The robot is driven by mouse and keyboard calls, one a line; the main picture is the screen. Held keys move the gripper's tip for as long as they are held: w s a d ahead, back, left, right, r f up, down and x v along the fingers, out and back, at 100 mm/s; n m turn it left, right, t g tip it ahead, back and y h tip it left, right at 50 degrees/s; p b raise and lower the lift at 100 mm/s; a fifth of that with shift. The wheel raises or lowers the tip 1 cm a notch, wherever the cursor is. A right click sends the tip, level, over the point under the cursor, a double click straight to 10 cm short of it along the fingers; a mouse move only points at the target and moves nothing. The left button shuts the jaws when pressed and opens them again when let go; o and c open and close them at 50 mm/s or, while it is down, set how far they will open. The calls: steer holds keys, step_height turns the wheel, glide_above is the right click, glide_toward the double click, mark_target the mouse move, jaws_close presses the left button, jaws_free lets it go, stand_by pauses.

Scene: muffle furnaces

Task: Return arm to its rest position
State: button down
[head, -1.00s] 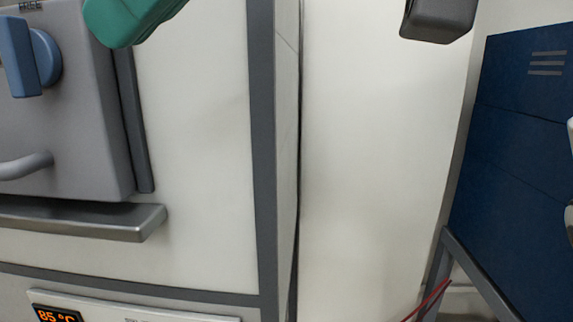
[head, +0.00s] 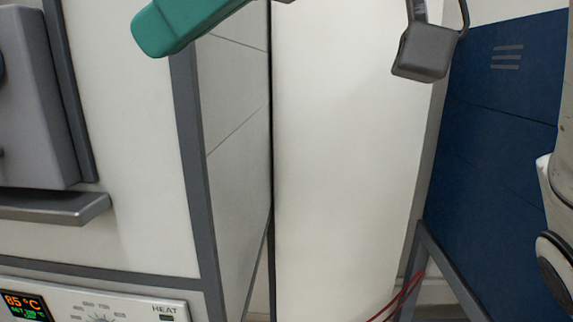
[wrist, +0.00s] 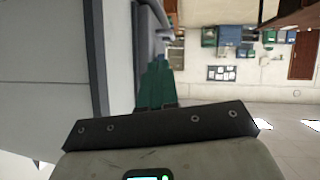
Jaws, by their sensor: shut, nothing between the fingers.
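My gripper (head: 150,36) shows at the top of the head view as green fingers, to the right of the furnace door and in front of the furnace's upper part in the picture. In the wrist view the green fingers of my gripper (wrist: 157,64) lie together with nothing between them. Pale parts of my arm (head: 553,225) show at the right edge of the head view. The rest of the arm is mostly out of the picture.
A white and grey furnace (head: 135,150) stands at left. Its grey door (head: 35,110) looks closed above a metal ledge (head: 60,207); a display (head: 25,305) reads 85 °C. A blue cabinet (head: 500,150) stands right, with red cables (head: 400,295) low beside it.

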steer(key=w+d+f+m+t, duration=0.2)
steer(key=w+d+f+m, duration=0.15)
steer(key=w+f, duration=0.4)
steer(key=w+d+f+m+t, duration=0.2)
steer(key=w+d+f+m, duration=0.1)
steer(key=w+d+f, duration=0.4)
steer(key=s+d+f+m+t+h, duration=0.1)
steer(key=d+f+m+h, duration=0.15)
steer(key=f, duration=0.95)
steer(key=d+f+m+h, duration=0.1)
steer(key=d+f+m, duration=0.3)
steer(key=f, duration=0.8)
steer(key=s+d+f+m+g+h, duration=0.15)
steer(key=s+d+f, duration=0.3)
steer(key=f, duration=0.45)
steer(key=s+d+f+m+g+h, duration=0.1)
steer(key=s+d+f+m+h, duration=0.15)
steer(key=s+f, duration=0.5)
steer(key=s+d+f+g+h, duration=0.2)
steer(key=s+d+f, duration=0.3)
steer(key=s, duration=0.4)
steer(key=s+d+f+g+h, duration=0.2)
steer(key=s+d+f, duration=0.2)
steer(key=s+f, duration=0.4)
steer(key=shift+s+d+m+g+h, duration=0.3)
steer(key=shift+s+d+g+h, duration=0.1)
steer(key=shift+s, duration=0.8)
